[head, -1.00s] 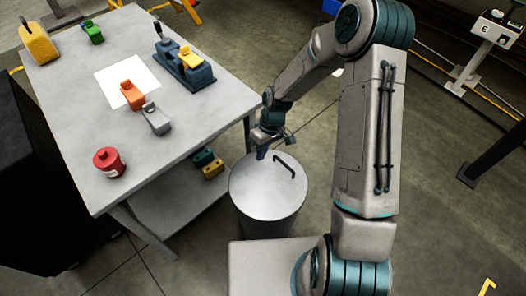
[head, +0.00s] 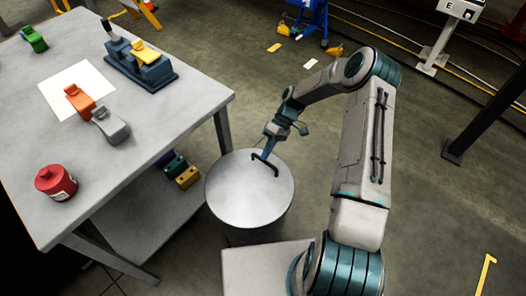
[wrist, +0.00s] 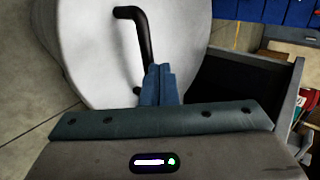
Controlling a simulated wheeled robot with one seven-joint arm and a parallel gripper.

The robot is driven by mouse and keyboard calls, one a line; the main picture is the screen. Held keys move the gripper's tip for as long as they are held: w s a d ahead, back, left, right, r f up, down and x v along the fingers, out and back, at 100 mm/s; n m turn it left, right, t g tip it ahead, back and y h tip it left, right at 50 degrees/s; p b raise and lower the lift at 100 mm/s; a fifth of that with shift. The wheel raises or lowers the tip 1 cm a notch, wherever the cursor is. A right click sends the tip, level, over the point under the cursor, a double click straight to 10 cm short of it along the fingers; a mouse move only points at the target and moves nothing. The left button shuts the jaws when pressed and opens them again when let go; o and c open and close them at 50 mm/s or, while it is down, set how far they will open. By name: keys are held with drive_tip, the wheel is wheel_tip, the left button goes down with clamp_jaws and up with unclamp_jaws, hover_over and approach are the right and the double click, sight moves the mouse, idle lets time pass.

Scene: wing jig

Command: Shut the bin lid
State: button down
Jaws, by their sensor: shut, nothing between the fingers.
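The bin (head: 262,236) stands on the floor beside the workbench. Its round grey lid (head: 245,195) covers the top and looks flat in the head view; I cannot tell whether it sits fully down. A black bar handle (head: 266,163) is on the lid's far part. My gripper (head: 266,154) is shut and empty, its blue fingertips at the handle. In the wrist view the fingers (wrist: 159,84) are together, in front of the pale lid (wrist: 90,50) and just right of the handle's lower end (wrist: 136,40). I cannot tell whether they touch.
The workbench (head: 150,130) is left of the bin, with a red can (head: 56,182), a grey clamp (head: 110,124) and an orange one (head: 79,100) on top. Yellow and purple blocks (head: 186,177) lie on its lower shelf. Open floor (head: 440,220) is to the right.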

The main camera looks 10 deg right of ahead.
drive_tip(key=shift+d+f, duration=0.2)
drive_tip(key=shift+f, duration=0.35)
drive_tip(key=shift+f, duration=0.2)
drive_tip(key=a+r+v, duration=0.1)
drive_tip(key=v, duration=1.1)
drive_tip(key=shift+s+d+r+p, duration=0.15)
drive_tip(key=shift+r+p, duration=0.1)
drive_tip(key=shift+p, duration=0.05)
